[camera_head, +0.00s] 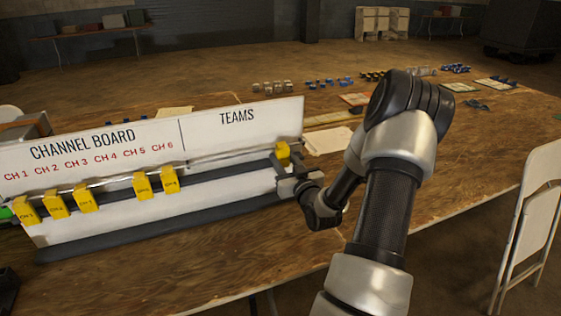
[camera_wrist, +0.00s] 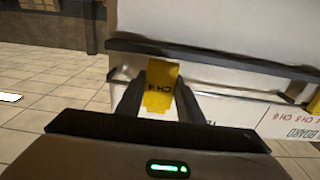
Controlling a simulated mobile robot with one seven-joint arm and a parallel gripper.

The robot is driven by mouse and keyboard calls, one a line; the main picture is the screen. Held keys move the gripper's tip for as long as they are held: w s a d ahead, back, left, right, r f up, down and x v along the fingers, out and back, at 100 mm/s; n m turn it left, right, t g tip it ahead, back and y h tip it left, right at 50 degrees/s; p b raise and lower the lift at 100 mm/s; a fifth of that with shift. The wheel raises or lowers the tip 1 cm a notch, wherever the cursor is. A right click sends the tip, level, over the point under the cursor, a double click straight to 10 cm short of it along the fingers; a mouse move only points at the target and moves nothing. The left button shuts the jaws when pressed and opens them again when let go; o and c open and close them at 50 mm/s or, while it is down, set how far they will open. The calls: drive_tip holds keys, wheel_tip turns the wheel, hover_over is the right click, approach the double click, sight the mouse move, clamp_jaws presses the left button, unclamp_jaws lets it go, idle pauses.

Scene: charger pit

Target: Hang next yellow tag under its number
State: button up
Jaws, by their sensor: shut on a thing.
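A yellow tag (camera_head: 283,153) is between the fingers of my gripper (camera_head: 290,172), at the right end of the board's rail below TEAMS. In the wrist view the tag (camera_wrist: 161,84) stands between both dark fingers (camera_wrist: 160,95); its lettering is too blurred to read surely. I cannot tell whether it still touches the rail. The white board (camera_head: 232,142) reads CHANNEL BOARD with red CH 1 to CH 6. Yellow tags hang at CH 1 (camera_head: 26,210), CH 2 (camera_head: 56,204), CH 3 (camera_head: 86,198), CH 5 (camera_head: 141,186) and CH 6 (camera_head: 169,180). The rail below CH 4 is bare.
The board stands on a wooden table (camera_head: 220,255). Small blue, yellow and grey items and papers lie at the far side. A white folding chair (camera_head: 535,220) stands at the right edge. The table in front of the board is mostly clear.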

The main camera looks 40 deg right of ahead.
drive_tip(key=b+v, duration=0.1)
drive_tip(key=v, duration=0.6)
drive_tip(key=shift+s, duration=0.4)
